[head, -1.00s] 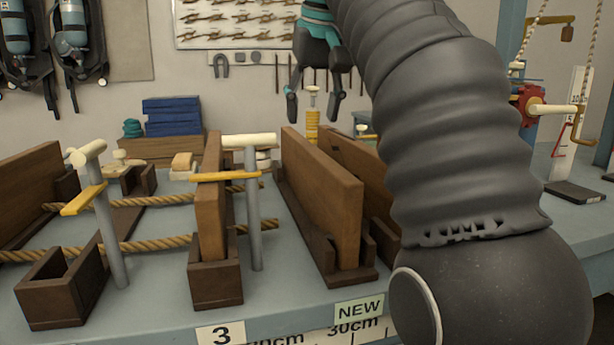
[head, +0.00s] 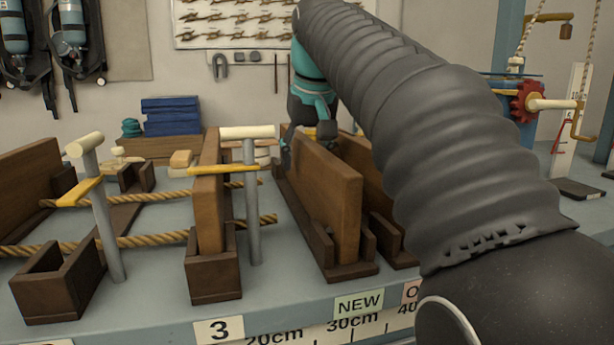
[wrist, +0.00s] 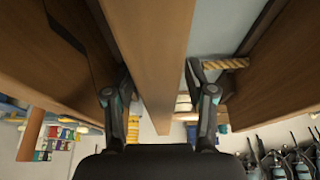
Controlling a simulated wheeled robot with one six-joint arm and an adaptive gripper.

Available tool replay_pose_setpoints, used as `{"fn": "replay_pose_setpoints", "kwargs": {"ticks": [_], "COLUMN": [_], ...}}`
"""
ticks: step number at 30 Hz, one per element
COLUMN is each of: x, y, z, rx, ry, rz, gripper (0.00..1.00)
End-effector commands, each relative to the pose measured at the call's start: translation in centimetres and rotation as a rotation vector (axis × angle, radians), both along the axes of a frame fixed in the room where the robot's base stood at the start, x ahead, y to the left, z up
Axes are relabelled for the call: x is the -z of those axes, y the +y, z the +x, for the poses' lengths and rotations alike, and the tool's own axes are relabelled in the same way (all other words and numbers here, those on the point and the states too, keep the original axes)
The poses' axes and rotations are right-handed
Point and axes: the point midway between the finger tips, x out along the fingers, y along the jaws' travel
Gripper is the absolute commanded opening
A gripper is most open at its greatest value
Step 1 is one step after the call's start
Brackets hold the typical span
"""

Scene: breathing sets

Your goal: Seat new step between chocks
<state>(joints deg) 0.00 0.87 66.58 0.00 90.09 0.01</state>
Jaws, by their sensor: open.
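The new step (head: 325,195) is a brown plank standing on edge in a dark wooden rack behind the NEW label (head: 358,304). My gripper (head: 306,148) is open, low over the plank's far part. In the wrist view the plank (wrist: 150,45) runs between the two spread fingers of my gripper (wrist: 161,98), with a gap visible on each side. An empty front chock (head: 62,287) and a rear chock (head: 137,178) stand at the left. Ropes (head: 140,240) cross the space between them.
Another plank (head: 209,195) stands in a chock (head: 213,277) above label 3 (head: 219,330). Grey posts with T-shaped tops (head: 101,215) (head: 251,205) rise close to the chocks. Another plank (head: 372,185) stands just right of the new step. Blue boxes (head: 171,115) sit behind.

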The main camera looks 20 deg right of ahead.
Motion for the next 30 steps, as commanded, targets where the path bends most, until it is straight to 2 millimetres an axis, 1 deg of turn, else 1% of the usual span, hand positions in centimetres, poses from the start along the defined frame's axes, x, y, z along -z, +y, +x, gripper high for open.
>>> {"fn": "replay_pose_setpoints", "kwargs": {"ticks": [2,8,11,12,15,26,30], "x": [0.28,0.27,0.27,0.26,0.27,0.14,-0.43], "y": [0.00,0.00,0.00,0.00,0.00,0.00,0.00], "z": [0.11,0.14,0.13,0.13,0.13,0.12,0.13], "rx": [0.000,0.000,0.000,0.000,0.000,0.000,0.000], "ry": [-0.001,-0.001,-0.001,-0.001,-0.001,-0.003,-0.003], "rz": [0.000,0.000,0.000,0.000,0.000,0.000,0.000], "gripper": [0.55,0.55,0.33,0.23,0.00,0.00,0.00]}}
